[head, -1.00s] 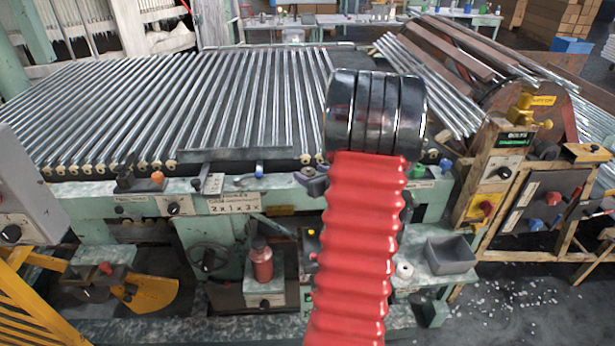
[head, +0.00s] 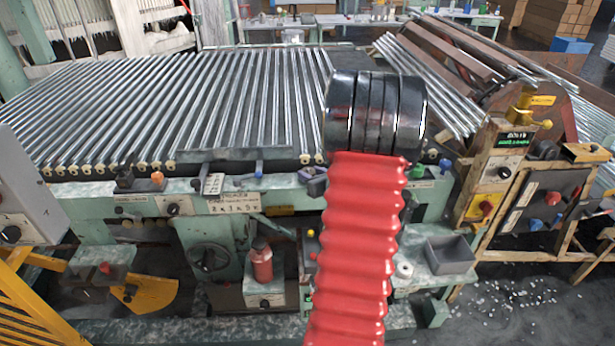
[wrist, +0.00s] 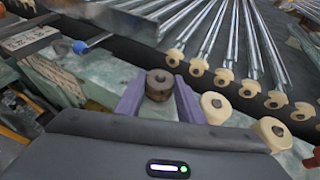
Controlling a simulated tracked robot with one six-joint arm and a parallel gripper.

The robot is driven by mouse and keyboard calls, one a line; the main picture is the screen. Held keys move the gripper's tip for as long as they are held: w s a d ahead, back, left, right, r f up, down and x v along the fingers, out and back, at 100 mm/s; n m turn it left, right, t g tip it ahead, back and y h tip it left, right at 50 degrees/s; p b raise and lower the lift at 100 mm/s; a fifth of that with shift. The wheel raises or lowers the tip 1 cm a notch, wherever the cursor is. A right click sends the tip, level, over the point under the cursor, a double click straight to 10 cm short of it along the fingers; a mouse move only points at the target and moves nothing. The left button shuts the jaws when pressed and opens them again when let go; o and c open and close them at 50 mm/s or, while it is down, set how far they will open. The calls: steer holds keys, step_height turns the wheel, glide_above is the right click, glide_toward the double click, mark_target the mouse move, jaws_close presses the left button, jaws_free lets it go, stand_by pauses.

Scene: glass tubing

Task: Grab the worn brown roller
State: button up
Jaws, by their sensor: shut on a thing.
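The worn brown roller (wrist: 159,84) is a short, dark brown cylinder with a dark centre hole, seen in the wrist view. It sits between the two purple fingers of my gripper (wrist: 158,98), which are shut on it. The fingers touch its sides, and its top face shows between their tips. In the head view a bit of my purple gripper (head: 313,180) shows at the front edge of the machine, left of my red arm. The brown roller cannot be made out in the head view.
Cream rollers (wrist: 215,106) stand close to the right of my gripper, in line with others under the glass tubes (head: 180,105). A blue-handled lever (wrist: 82,46) is to the left. A grey bin (head: 451,255) and a red bottle (head: 262,262) sit lower on the machine.

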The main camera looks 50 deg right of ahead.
mark_target(311, 174)
step_height(311, 174, up, 10)
stand_by(0.7)
stand_by(0.5)
